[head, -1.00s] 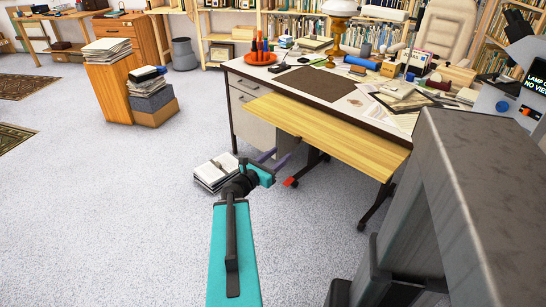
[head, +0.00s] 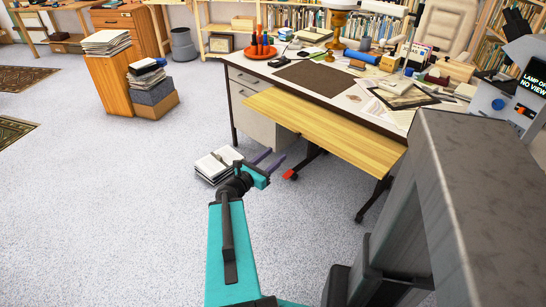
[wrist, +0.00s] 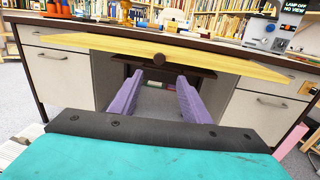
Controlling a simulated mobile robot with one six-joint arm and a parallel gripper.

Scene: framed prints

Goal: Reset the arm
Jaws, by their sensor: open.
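My gripper (head: 270,162) is open and empty in the head view, at the end of my teal arm, low in front of the desk. Its two purple fingers stand apart in the wrist view (wrist: 154,98), pointing at the dark knee space under the desk. Nothing lies between them. The yellow wooden pull-out board (head: 325,130) of the desk is above and beyond the fingers. It spans the wrist view (wrist: 100,44) with a round dark knob at its middle.
The white desk (head: 262,72) carries papers, frames and an orange holder (head: 259,47). An open book on a stack (head: 214,166) lies on the floor beside my gripper. A wooden pedestal (head: 106,84) with papers stands at the back left.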

